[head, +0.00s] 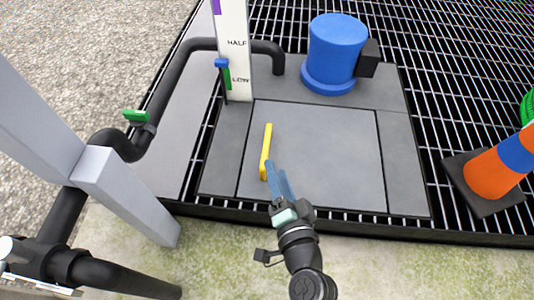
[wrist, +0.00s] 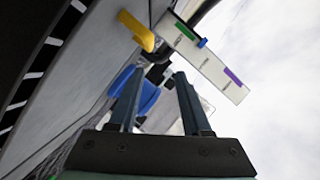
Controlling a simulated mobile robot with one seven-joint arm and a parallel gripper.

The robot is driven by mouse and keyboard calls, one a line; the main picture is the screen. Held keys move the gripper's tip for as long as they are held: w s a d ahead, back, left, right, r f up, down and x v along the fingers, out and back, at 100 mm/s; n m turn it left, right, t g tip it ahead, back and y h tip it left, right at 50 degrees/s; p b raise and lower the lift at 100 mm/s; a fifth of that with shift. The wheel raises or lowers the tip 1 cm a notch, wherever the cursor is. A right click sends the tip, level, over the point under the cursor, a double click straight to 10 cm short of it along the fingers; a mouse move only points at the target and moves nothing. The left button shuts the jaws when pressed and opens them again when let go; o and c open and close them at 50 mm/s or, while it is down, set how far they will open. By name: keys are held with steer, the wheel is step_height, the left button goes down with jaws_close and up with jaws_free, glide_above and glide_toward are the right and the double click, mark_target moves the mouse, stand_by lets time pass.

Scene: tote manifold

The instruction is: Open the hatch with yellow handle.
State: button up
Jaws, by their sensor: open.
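The hatch (head: 325,160) is a grey square panel that looks flush with the grey plates around it. Its yellow handle (head: 267,150) is a bar along the panel's left side. The handle also shows in the wrist view (wrist: 136,30), up and left of the fingertips. My gripper (head: 279,178) is open and empty, its blue fingers just beside the handle's near end in the head view. In the wrist view, nothing lies between the two fingers (wrist: 157,85) at close range. I cannot tell whether a finger touches the handle.
A white level gauge (head: 234,50) and a blue cylinder (head: 335,50) stand behind the hatch. Black pipes with a green valve handle (head: 136,115) and grey posts are at left.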

mark_target(268, 148)
steer(key=shift+s+d+f, duration=0.1)
steer(key=shift+s+f, duration=0.05)
steer(key=shift+f, duration=0.4)
steer(key=shift+s+d+f, duration=0.1)
steer(key=shift+s+f, duration=0.05)
steer(key=shift+f, duration=0.4)
steer(key=b+x, duration=0.2)
steer(key=x, duration=1)
steer(key=shift+w+f, duration=0.1)
steer(key=shift+w, duration=0.25)
jaws_close()
